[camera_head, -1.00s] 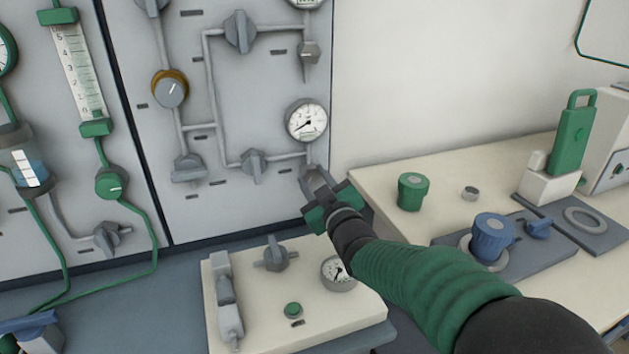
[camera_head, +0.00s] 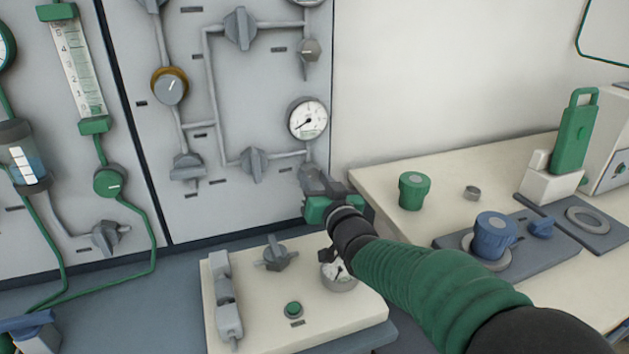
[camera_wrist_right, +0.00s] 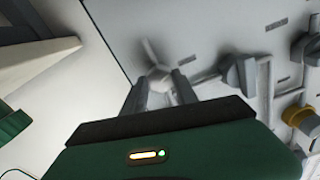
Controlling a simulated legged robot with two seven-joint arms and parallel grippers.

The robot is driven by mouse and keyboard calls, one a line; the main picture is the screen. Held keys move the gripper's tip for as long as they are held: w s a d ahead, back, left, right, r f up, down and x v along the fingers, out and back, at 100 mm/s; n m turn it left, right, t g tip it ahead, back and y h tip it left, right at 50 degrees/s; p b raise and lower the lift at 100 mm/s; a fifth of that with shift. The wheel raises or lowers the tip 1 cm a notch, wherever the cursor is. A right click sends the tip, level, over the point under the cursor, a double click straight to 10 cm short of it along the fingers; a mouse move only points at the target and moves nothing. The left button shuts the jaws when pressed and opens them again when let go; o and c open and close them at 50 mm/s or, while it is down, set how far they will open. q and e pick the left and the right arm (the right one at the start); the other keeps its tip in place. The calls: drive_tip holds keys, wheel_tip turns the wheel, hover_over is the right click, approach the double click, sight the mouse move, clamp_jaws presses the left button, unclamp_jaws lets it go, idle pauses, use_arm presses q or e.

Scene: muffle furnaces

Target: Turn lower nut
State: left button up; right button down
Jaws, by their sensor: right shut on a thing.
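The lower nut (camera_wrist_right: 158,76) is a grey faceted piece on the grey panel, below the white dial gauge (camera_head: 307,119). In the wrist view it sits between the finger ends of my right gripper (camera_wrist_right: 160,88). In the head view my right gripper (camera_head: 316,181) is shut on it, and its fingers and green hand mostly hide it. A thin pipe runs out from the nut in the wrist view. My left gripper does not show.
On the right bench (camera_head: 390,180) are a green knob (camera_head: 413,190) and a blue knob (camera_head: 492,236). Other panel valves (camera_head: 254,165) are close by on the left.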

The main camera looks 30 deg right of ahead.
drive_tip(key=shift+f+m, duration=0.2)
drive_tip(key=shift+m, duration=0.7)
drive_tip(key=shift+f+m, duration=0.15)
drive_tip(key=shift+m, duration=0.75)
drive_tip(key=shift+a, duration=0.1)
drive_tip(key=c, duration=1)
unclamp_jaws()
drive_tip(key=shift+c, duration=0.2)
drive_tip(key=shift+o, duration=0.5)
drive_tip(key=shift+r, duration=0.15)
